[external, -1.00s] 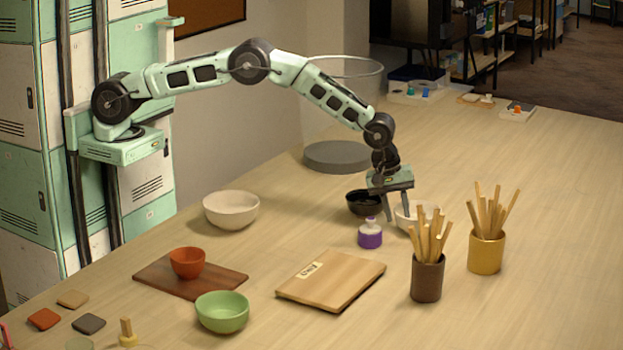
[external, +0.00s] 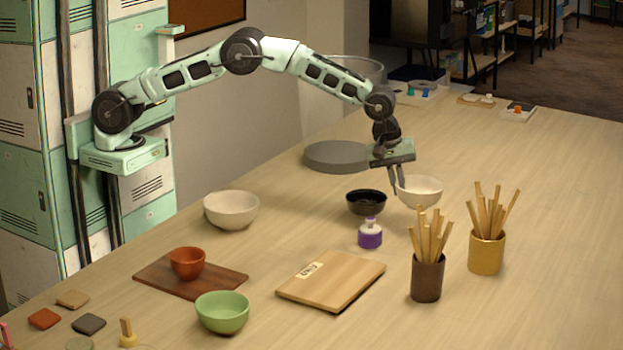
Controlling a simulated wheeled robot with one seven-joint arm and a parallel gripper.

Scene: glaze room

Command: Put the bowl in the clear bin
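The white bowl (external: 420,192) is held above the table, its opening up and roughly level. My gripper (external: 398,191) points down at the bowl's left rim, and its fingers are closed on that rim. The clear bin (external: 333,158) looks like a tall see-through cylinder with a grey round bottom, at the back of the table by the wall. It stands to the left of my gripper and farther back. Part of its right side is hidden behind my arm.
A black bowl (external: 366,203) and a purple-and-white bottle (external: 370,234) stand close to my gripper. A cream bowl (external: 231,210), a green bowl (external: 222,312), a wooden board (external: 331,281) and two stick-filled cups (external: 427,278) are nearer.

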